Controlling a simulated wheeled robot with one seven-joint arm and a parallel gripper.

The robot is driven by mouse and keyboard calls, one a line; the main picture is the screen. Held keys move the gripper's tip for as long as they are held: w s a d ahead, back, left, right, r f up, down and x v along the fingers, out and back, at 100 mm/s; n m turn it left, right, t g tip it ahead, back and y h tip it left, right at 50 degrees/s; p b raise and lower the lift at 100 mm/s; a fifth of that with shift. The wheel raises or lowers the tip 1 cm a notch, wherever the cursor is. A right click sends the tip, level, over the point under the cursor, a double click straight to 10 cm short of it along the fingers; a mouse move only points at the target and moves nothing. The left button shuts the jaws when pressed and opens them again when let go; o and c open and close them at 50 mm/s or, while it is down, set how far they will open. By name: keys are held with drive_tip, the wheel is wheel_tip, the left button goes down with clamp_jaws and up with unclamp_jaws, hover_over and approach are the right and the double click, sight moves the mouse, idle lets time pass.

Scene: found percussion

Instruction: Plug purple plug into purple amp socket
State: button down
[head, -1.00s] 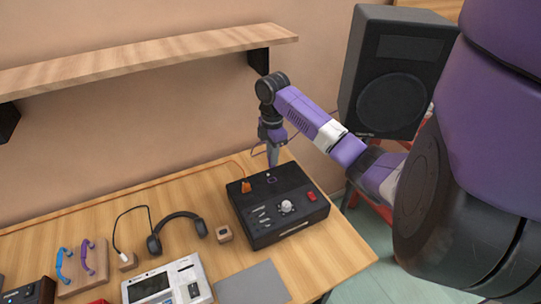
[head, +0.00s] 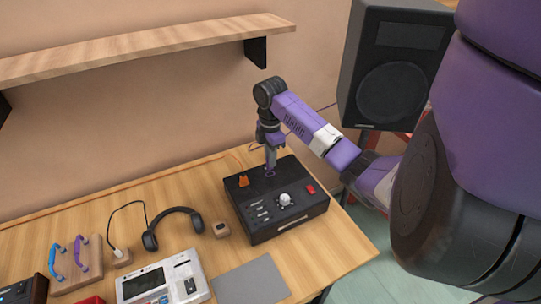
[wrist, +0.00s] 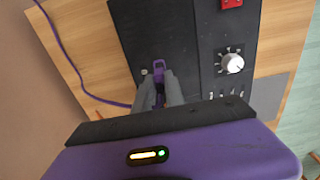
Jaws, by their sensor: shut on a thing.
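The amp (head: 290,225) is a black box on the table; its top also shows in the wrist view (wrist: 160,35). The purple socket (wrist: 159,66) shows as a purple outline on the amp top, just beyond my fingertips. My gripper (head: 270,167) points down at this socket and is shut on the purple plug (wrist: 159,93), which shows as a purple piece between the fingers. A purple cable (wrist: 62,45) loops in toward the gripper. The plug's lower end is mostly hidden, so I cannot tell whether it touches the socket.
An orange plug (head: 243,181) stands on the amp's left side, near my gripper. A white knob (head: 285,199) and a red switch (head: 310,189) are on its right. Headphones (head: 150,240) lie left of it. A shelf (head: 140,48) hangs above; a speaker (head: 393,70) stands right.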

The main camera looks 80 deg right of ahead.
drive_tip(key=shift+f, duration=0.7)
drive_tip(key=shift+p, duration=0.4)
idle(1.4)
drive_tip(key=shift+f+b, duration=0.8)
drive_tip(key=shift+f, duration=0.5)
drive_tip(key=c, duration=1.3)
unclamp_jaws()
wheel_tip(320, 180, up, 8)
drive_tip(key=shift+f, duration=0.1)
